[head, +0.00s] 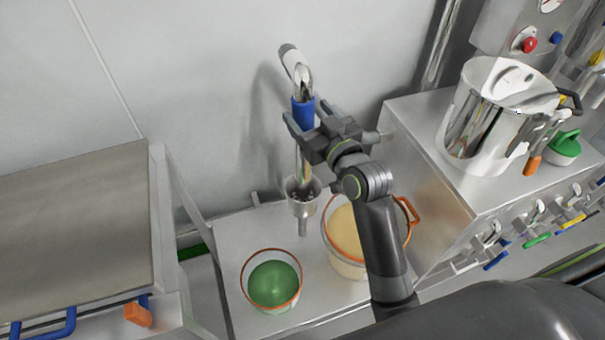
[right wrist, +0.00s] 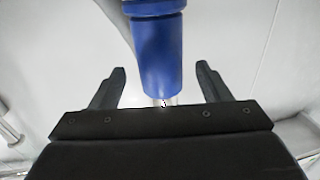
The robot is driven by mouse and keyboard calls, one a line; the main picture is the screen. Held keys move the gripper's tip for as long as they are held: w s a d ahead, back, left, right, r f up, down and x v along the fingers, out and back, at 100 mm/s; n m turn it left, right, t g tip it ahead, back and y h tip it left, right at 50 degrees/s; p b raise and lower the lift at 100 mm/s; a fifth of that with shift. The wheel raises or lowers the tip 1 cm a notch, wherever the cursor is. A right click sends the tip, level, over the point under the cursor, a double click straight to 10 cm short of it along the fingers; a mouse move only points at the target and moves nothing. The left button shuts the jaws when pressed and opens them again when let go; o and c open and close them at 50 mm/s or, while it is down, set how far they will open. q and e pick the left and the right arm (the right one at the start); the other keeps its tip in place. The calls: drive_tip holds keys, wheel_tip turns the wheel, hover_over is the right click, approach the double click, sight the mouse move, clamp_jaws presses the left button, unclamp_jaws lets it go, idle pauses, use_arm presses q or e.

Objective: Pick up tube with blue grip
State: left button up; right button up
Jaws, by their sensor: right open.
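The tube (head: 296,66) is a shiny metal pipe with a blue grip (head: 303,112), standing upright near the back wall in the head view. Its lower end meets a metal cup-shaped holder (head: 303,190). My right gripper (head: 310,126) is open at the height of the blue grip. In the right wrist view the blue grip (right wrist: 161,55) is between the two open fingers (right wrist: 161,83), with a gap on each side. Part of the pipe just below the grip is hidden by my gripper in the head view. My left gripper is not in view.
A bucket with green contents (head: 273,284) and a bucket with cream contents (head: 345,240) stand on the low metal surface below. A steel pot (head: 480,125) stands on a metal cabinet at right. A steel-topped table (head: 75,235) is at left.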

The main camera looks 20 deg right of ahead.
drive_tip(key=shift+w+a+f+p, duration=0.1)
drive_tip(key=shift+w+a, duration=0.05)
drive_tip(key=shift+w, duration=0.7)
drive_tip(key=shift+w+a+f+p, duration=0.15)
drive_tip(key=shift+w+a, duration=0.05)
drive_tip(key=shift+w, duration=0.6)
drive_tip(key=shift+w+a+f+p, duration=0.1)
drive_tip(key=shift+w+a, duration=0.05)
drive_tip(key=shift+w, duration=0.7)
drive_tip(key=shift+r, duration=0.1)
clamp_jaws()
